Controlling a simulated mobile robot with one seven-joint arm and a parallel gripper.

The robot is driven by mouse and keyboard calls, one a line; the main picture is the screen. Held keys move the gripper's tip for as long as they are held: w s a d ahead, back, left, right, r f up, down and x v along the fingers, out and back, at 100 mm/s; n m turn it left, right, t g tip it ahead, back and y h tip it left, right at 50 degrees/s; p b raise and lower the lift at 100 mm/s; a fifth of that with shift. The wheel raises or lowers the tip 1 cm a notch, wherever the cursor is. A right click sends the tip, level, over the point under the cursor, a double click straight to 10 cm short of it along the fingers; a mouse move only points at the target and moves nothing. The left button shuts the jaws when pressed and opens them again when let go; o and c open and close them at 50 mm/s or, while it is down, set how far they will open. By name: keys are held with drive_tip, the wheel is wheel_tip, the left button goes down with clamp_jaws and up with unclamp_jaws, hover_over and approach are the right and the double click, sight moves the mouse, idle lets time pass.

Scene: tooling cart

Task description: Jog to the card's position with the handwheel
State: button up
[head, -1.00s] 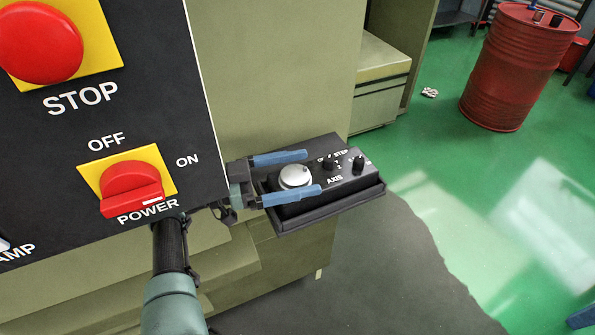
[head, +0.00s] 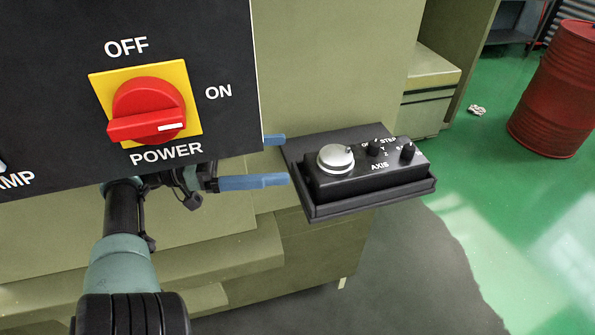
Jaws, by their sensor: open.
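The handwheel (head: 336,157) is a round silver dial on a black pendant box (head: 365,178), which sits on a dark tray (head: 330,207) at the side of the machine. The box also carries two small black knobs, with white lettering such as AXIS and STEP. My gripper (head: 281,160) has blue fingers and is open and empty. Its fingertips lie just left of the handwheel in the picture, apart from it. The control panel hides part of the gripper. The card is not in view.
A black control panel (head: 50,140) with a red POWER switch (head: 148,109) on a yellow plate fills the upper left. The olive machine body (head: 330,60) stands behind. A red drum (head: 557,100) stands on the green floor at the right.

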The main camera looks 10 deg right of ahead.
drive_tip(key=shift+w+a+b, duration=0.15)
drive_tip(key=shift+a+b, duration=0.85)
drive_tip(key=shift+b, duration=0.1)
